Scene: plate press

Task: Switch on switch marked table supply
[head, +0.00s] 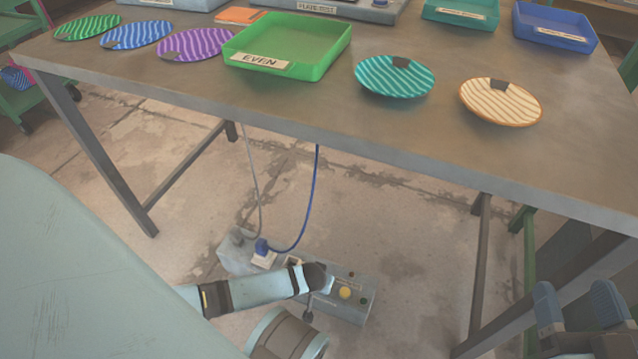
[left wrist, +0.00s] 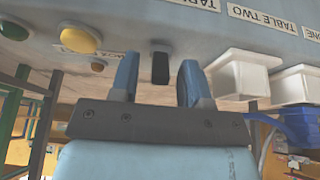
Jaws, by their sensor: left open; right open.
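A grey supply box (head: 235,250) stands on the floor under the table in the head view, partly covered by my left arm. In the left wrist view the box face (left wrist: 140,18) fills the top. A black switch (left wrist: 160,64) shows there between the two blue fingers of my open left gripper (left wrist: 157,70), with a gap on each side. A partly cut-off label reading TABLE (left wrist: 194,4) is near it. Whether the switch is on or off I cannot tell. In the head view the left fingers are not clearly visible. My right gripper (head: 580,305) is open and empty at the lower right.
A yellow button (left wrist: 80,40) is left of the switch, white sockets (left wrist: 240,75) right of it. A blue plug (head: 262,247) sits in a socket, its cable rising to the table (head: 420,125). Table legs (head: 100,160) flank the box. A green EVEN tray (head: 290,45) and plates are above.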

